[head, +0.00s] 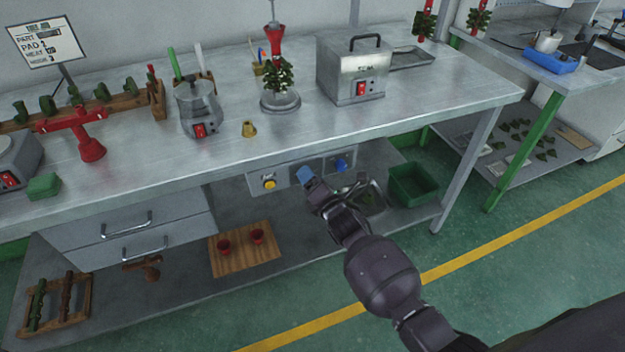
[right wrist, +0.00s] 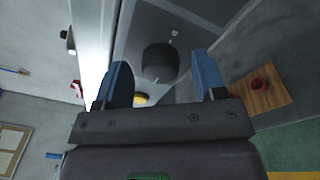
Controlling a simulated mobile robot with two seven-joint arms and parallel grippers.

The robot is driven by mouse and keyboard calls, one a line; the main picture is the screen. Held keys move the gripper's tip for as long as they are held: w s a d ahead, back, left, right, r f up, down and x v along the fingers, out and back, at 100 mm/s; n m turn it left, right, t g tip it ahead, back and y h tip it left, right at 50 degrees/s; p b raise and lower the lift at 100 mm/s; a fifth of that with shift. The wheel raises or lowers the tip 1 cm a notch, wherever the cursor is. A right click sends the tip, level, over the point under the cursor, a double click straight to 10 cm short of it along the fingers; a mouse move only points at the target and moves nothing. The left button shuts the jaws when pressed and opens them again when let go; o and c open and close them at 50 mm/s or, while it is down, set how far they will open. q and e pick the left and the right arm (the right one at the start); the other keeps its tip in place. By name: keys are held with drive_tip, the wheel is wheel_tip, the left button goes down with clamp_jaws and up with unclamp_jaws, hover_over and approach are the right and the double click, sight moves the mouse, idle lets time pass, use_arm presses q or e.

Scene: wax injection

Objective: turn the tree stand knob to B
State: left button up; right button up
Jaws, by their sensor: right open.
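The knob (right wrist: 160,62) is dark and round, on the grey control panel (right wrist: 190,25) under the table's front edge. In the right wrist view it shows between my two blue fingertips. My right gripper (right wrist: 163,82) is open with nothing held, and I cannot tell whether it touches the knob. In the head view this gripper (head: 306,177) is at the panel (head: 283,174) and hides the knob. The knob's pointer and letters are too small to read. The tree stand (head: 280,101), with a green wax tree on it, is on the tabletop above. My left gripper is not in view.
A yellow button (head: 268,183) is left of my gripper and a blue part (head: 341,164) is right of it. A green bin (head: 413,184) and a wooden board (head: 244,262) with red cups are on the lower shelf. The table edge overhangs the panel.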

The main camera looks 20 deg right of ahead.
drive_tip(key=c, duration=0.9)
